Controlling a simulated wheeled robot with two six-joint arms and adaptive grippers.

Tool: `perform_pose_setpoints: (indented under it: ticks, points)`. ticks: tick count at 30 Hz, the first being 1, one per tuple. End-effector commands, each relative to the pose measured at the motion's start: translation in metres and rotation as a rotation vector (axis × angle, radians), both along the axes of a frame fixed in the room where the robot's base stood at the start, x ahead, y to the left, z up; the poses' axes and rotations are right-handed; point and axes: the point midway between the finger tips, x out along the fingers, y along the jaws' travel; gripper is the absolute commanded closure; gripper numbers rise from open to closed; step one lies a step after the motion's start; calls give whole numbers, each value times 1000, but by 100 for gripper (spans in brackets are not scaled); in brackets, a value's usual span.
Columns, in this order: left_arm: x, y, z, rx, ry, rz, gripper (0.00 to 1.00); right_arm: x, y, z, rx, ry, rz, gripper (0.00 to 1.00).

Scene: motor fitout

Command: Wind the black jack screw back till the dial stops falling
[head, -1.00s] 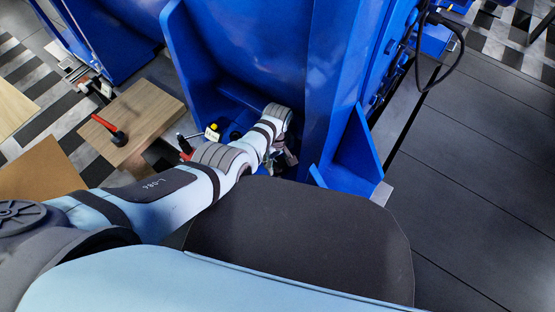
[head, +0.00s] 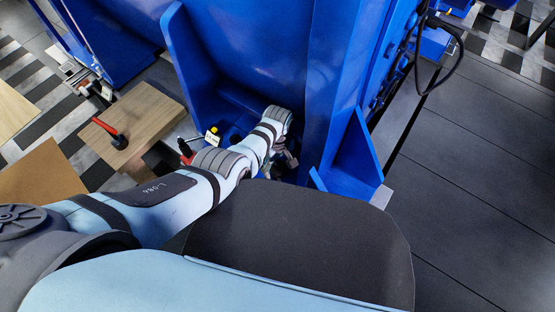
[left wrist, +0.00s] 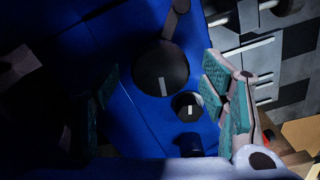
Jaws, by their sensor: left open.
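My left gripper (head: 286,158) reaches down beside the foot of the blue machine. In the left wrist view my left gripper (left wrist: 165,100) is open, with teal pads at left and right and nothing held between them. A large black disc (left wrist: 160,70) with a white mark and an arm lies between the pads. Below it are a smaller black round head (left wrist: 187,105) with a white mark and a dark cylinder (left wrist: 190,145). I cannot tell surely which is the jack screw. The dial's face cannot be made out. My right gripper is not in view.
The blue machine (head: 265,50) has upright ribs close on both sides of my left gripper. A yellow-topped item (head: 212,134) and a red part (head: 185,147) stand left of it. A wooden board (head: 145,115) bears a red-handled tool (head: 112,133). The grey floor at right is clear.

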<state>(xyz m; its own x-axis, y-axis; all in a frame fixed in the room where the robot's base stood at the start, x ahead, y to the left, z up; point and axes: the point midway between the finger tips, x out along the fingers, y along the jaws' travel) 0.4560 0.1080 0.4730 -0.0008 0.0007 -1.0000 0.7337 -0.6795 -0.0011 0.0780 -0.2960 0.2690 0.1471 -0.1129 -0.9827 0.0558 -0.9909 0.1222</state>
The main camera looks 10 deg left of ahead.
Motion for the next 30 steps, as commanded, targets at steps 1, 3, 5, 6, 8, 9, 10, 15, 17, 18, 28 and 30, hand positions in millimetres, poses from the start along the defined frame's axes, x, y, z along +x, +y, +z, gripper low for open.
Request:
perform_pose_setpoints:
  ticks: [1, 3, 5, 6, 8, 9, 10, 15, 17, 18, 28, 30]
  points:
    - [1, 0, 3, -1, -2, 0, 34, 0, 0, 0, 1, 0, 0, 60]
    - [1, -1, 11, -1, -4, 0, 34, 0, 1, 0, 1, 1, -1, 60]
    - [1, 0, 19, -1, -4, 1, 34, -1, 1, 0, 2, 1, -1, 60]
    - [0, 0, 26, -1, -5, 2, 34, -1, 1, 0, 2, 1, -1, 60]
    - [1, 0, 40, -1, -7, 1, 34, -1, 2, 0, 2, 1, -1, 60]
    - [0, 0, 48, -1, -6, 1, 34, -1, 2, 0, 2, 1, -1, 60]
    - [1, 0, 53, -1, -6, 1, 34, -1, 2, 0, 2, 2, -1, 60]
    - [0, 0, 72, -1, -2, 1, 34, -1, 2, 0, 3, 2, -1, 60]
    - [0, 0, 73, 0, -1, 1, 34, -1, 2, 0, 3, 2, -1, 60]
    - [0, 0, 73, 0, -1, 1, 34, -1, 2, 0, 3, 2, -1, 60]
    - [0, 0, 73, 0, -1, 1, 34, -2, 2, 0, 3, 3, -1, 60]
    - [0, 0, 73, 0, -1, 1, 34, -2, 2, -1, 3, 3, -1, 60]
